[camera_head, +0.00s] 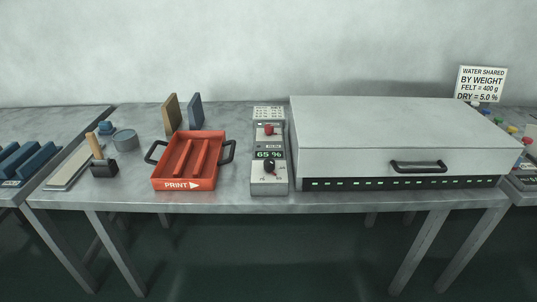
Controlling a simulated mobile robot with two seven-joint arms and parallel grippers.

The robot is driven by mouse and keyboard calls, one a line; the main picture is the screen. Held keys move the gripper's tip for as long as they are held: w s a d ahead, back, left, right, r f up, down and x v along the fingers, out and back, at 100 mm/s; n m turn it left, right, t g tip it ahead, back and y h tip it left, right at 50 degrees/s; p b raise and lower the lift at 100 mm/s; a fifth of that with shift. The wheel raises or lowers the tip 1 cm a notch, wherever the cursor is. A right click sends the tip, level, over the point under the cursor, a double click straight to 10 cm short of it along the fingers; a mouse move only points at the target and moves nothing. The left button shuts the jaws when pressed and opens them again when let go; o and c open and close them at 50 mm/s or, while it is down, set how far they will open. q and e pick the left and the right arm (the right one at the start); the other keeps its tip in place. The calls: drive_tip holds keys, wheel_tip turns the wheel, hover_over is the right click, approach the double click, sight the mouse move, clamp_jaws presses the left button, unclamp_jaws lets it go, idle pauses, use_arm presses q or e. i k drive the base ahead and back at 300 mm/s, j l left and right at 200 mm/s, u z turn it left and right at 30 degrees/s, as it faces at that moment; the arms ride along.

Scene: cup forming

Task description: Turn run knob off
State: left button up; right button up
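A narrow grey control panel (258,185) stands on the table between the red tray and the white box. It carries a red knob or button (268,130) near its top, a small display (268,155) reading 65 %, and a black knob (269,167) below the display. Small labels on the panel are too blurred to read, so I cannot tell which control is marked run. Neither of my grippers shows in the head view.
A red tray (184,185) marked PRINT has black side handles. A large white box (400,125) with a black handle (418,167) fills the table's right. A mallet (102,165), a grey tin (125,139) and upright boards (172,114) stand left. Table's front edge is clear.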

sight(268, 129)
drive_tip(key=i+u, duration=0.3)
drive_tip(key=u, duration=0.15)
drive_tip(key=i+l+u, duration=0.2)
drive_tip(key=u, duration=0.2)
drive_tip(key=i, duration=0.1)
